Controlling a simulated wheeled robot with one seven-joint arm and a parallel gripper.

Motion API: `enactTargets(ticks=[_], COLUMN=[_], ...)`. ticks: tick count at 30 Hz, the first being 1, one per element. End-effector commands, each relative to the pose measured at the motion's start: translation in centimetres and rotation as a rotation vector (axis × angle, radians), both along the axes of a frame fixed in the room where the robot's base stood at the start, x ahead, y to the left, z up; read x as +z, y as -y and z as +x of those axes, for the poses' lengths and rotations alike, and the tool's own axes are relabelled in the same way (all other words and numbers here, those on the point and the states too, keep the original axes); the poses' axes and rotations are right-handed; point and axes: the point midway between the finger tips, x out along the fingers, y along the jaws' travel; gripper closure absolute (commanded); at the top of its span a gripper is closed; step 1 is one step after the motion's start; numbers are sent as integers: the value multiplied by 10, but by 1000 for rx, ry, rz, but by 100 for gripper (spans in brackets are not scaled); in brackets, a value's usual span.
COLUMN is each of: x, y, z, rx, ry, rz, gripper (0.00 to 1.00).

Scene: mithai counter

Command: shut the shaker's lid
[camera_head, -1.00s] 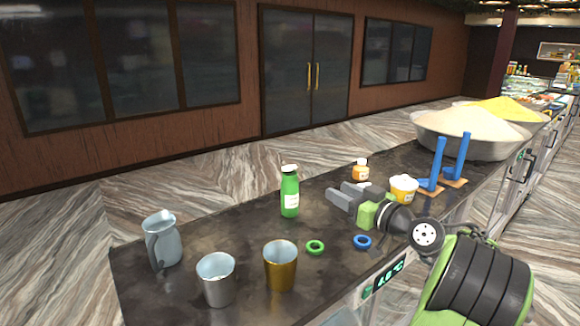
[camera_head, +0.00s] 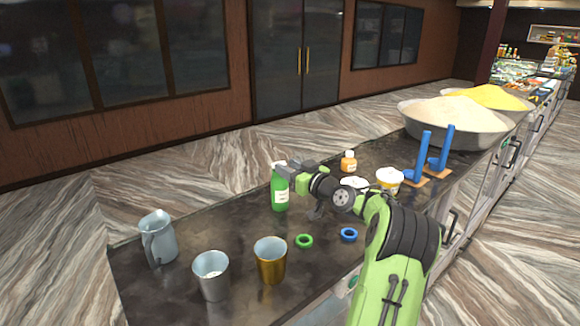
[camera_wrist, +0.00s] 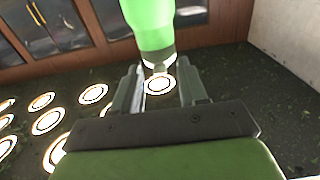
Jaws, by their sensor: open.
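The shaker looks to be the green bottle (camera_head: 280,190) with a white label, upright on the dark counter. In the wrist view, the green bottle (camera_wrist: 150,25) hangs from the top edge, its white neck end pointing down at my jaws. In the wrist view, my gripper (camera_wrist: 163,80) is open, with one finger on each side of the bottle's top end. I cannot tell whether they touch, and the lid's position is not clear.
A green ring (camera_head: 304,241), a blue ring (camera_head: 349,235), a brass cup (camera_head: 270,262), a steel cup (camera_head: 211,277) and a jug (camera_head: 158,240) stand nearer. An orange bottle (camera_head: 348,162), a tub (camera_head: 390,182) and blue stands (camera_head: 421,160) are beyond my arm.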

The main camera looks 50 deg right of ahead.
Motion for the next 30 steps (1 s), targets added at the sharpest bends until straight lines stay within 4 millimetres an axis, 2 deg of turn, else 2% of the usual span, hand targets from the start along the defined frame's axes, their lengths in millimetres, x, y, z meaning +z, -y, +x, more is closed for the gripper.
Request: enactTargets(ticks=[2, 9, 10, 30], x=[-1, -1, -1, -15], y=[0, 0, 0, 0], z=[0, -1, -1, -2], rx=[0, 0, 0, 0], ry=[0, 0, 0, 106], rz=[0, 0, 0, -12], gripper=[60, 97, 100, 100])
